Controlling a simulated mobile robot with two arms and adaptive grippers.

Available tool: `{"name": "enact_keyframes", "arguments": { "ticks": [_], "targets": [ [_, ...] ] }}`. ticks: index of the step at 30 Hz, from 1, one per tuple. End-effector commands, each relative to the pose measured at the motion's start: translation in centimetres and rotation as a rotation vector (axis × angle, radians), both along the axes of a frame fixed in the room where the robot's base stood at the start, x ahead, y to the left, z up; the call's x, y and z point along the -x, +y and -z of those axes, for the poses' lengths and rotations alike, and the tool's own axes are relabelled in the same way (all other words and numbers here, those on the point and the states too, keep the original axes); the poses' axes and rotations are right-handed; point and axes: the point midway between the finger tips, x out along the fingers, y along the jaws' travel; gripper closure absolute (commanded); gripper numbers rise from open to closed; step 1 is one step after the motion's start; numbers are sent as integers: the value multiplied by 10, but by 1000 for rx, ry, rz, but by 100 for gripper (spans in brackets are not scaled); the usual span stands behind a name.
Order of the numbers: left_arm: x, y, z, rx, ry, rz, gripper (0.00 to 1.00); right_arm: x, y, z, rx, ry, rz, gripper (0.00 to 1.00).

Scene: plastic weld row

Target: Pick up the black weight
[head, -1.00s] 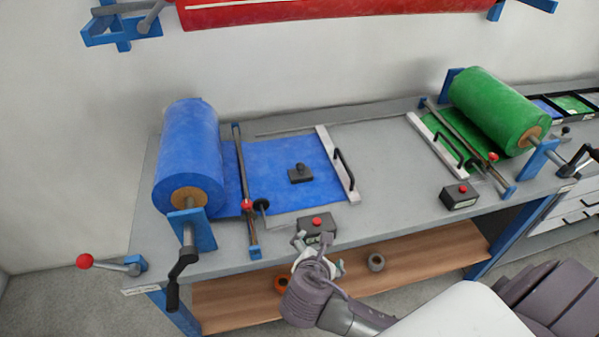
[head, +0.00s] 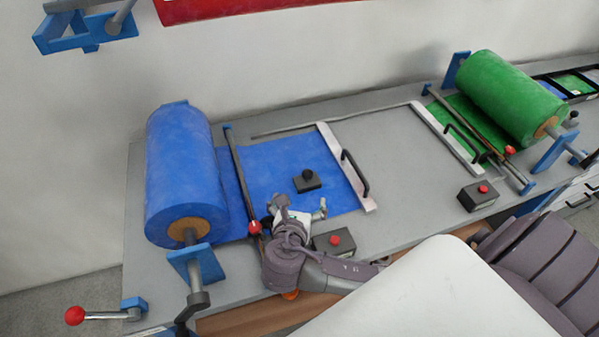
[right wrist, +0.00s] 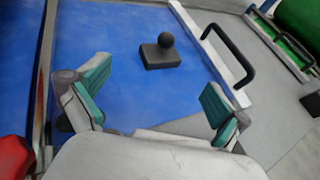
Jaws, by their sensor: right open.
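The black weight (head: 307,181) is a small dark block with a round knob on top. It sits upright on the blue sheet (head: 262,162) near the sheet's right part. My right gripper (head: 299,210) is at the near edge of the sheet, short of the weight and apart from it. In the right wrist view the weight (right wrist: 160,52) lies beyond and between the two open fingers (right wrist: 152,96), with nothing held. My left gripper is in neither view.
A blue roll (head: 183,172) stands left, beside a rod with a red knob (head: 254,227). A white bar with a black handle (head: 356,174) borders the weight's right side. A box with a red button (head: 334,241) is close to my right gripper. A green roll (head: 507,98) is far right.

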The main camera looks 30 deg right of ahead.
Motion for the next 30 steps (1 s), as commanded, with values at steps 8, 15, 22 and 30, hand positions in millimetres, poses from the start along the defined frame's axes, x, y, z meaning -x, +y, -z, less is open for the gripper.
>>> {"name": "enact_keyframes", "arguments": {
  "ticks": [8,15,22,30],
  "targets": [
    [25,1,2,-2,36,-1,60,-37,-34,21,1,-1,3,0],
    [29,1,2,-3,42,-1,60,-54,-47,30,-1,-2,1,0],
    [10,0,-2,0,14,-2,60,-70,-65,46,1,-1,3,0],
    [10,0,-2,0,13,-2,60,-87,-79,58,-2,0,2,0]
  ]
}}
